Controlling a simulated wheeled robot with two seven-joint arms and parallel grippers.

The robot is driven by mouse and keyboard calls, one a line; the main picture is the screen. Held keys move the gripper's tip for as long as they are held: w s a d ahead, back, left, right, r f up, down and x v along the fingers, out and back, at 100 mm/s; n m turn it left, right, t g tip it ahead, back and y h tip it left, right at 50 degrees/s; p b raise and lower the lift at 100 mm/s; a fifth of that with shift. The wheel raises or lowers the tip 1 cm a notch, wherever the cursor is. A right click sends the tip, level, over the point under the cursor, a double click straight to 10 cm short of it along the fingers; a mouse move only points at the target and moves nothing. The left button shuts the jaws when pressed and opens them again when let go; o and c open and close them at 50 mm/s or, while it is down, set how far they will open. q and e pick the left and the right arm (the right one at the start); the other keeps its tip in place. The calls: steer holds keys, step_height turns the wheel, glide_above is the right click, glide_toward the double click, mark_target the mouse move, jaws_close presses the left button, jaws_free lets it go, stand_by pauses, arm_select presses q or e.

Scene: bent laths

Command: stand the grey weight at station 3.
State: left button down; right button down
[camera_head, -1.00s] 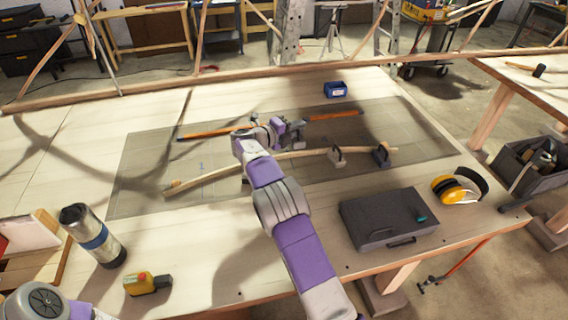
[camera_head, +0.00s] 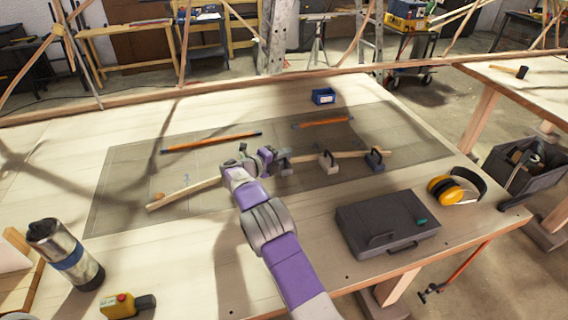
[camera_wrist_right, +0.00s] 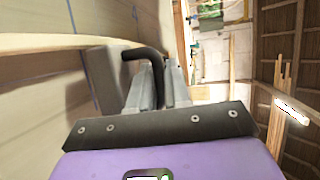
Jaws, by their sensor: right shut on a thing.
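My right gripper (camera_head: 272,156) is shut on the dark bent handle of the grey weight (camera_head: 285,164), close beside the pale bent lath (camera_head: 185,193). In the right wrist view the two fingers (camera_wrist_right: 160,85) grip the handle, the grey weight (camera_wrist_right: 102,75) is at their left, and the lath (camera_wrist_right: 50,42) runs up to it. I cannot tell whether the weight's base touches the mat. A light weight (camera_head: 328,166) and a dark blue-grey weight (camera_head: 375,162) stand along the lath to the right. My left gripper is out of view.
Orange strips (camera_head: 210,142) and a blue box (camera_head: 323,96) lie behind. A black case (camera_head: 385,222), yellow earmuffs (camera_head: 455,188), flask (camera_head: 68,255) and yellow tool (camera_head: 122,305) stand in front.

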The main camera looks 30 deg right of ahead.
step_height(320, 180, down, 2)
steer(key=shift+w, duration=0.1)
steer(key=shift+r, duration=0.1)
steer(key=c, duration=1.5)
jaws_free()
steer(key=shift+f, duration=0.2)
steer(key=o, duration=0.4)
steer(key=p+v, duration=0.2)
steer(key=v, duration=0.9)
steer(key=shift+a+r, duration=0.15)
steer(key=shift+a, duration=0.4)
